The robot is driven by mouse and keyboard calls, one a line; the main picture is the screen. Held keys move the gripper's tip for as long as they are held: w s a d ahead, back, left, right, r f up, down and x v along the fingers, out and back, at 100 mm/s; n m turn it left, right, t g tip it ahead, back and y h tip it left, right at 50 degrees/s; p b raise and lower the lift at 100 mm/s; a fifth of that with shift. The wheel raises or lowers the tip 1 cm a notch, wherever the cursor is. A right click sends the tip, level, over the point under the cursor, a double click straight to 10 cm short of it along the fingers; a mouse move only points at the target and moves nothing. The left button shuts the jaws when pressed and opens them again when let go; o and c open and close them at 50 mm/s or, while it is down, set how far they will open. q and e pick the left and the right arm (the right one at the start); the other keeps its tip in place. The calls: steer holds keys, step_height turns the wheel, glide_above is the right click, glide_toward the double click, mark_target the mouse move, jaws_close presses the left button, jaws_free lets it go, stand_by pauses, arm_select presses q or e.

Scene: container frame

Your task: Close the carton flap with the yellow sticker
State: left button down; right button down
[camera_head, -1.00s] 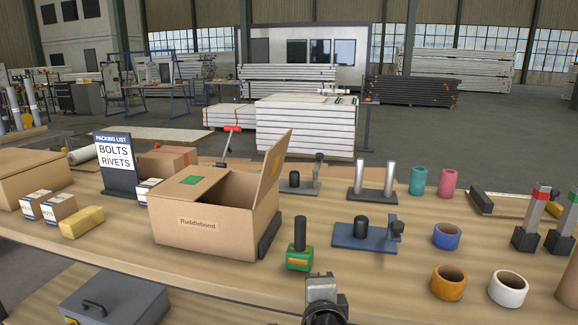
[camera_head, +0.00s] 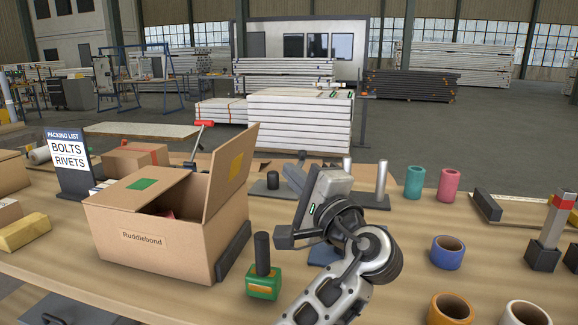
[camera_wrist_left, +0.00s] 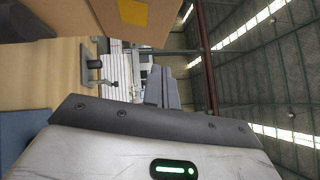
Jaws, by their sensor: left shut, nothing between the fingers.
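The cardboard carton (camera_head: 150,236) marked Ruddlebond stands on the bench, left of centre. The left flap with a green sticker (camera_head: 142,184) lies shut; the right half of the top is open, with a dark inside and something reddish. My left gripper (camera_head: 292,176) is shut and empty, right of the raised flap and apart from it. In the left wrist view the fingers (camera_wrist_left: 166,90) are together, and the flap's yellow sticker (camera_wrist_left: 133,12) shows at the top.
A green-based tool with a black handle (camera_head: 263,281) stands right of the carton's front. A dark block (camera_head: 233,250) lies against its right side. A packing-list sign (camera_head: 68,160) stands behind left. Tape rolls (camera_head: 447,252) and metal fixtures (camera_head: 272,182) occupy the right and back.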

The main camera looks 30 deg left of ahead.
arm_select(q)
steer(key=p, duration=0.1)
glide_toward(244, 139)
steer(key=w, duration=0.3)
steer(key=a, duration=0.2)
steer(key=a+r+p, duration=0.1)
steer(key=a, duration=0.1)
steer(key=shift+a+r, duration=0.1)
steer(key=shift+a, duration=0.3)
arm_select(e)
steer(key=shift+s+d+r+n, duration=0.15)
steer(key=shift+s+d+n, duration=0.15)
steer(key=shift+s, duration=0.1)
steer(key=shift+a, duration=0.1)
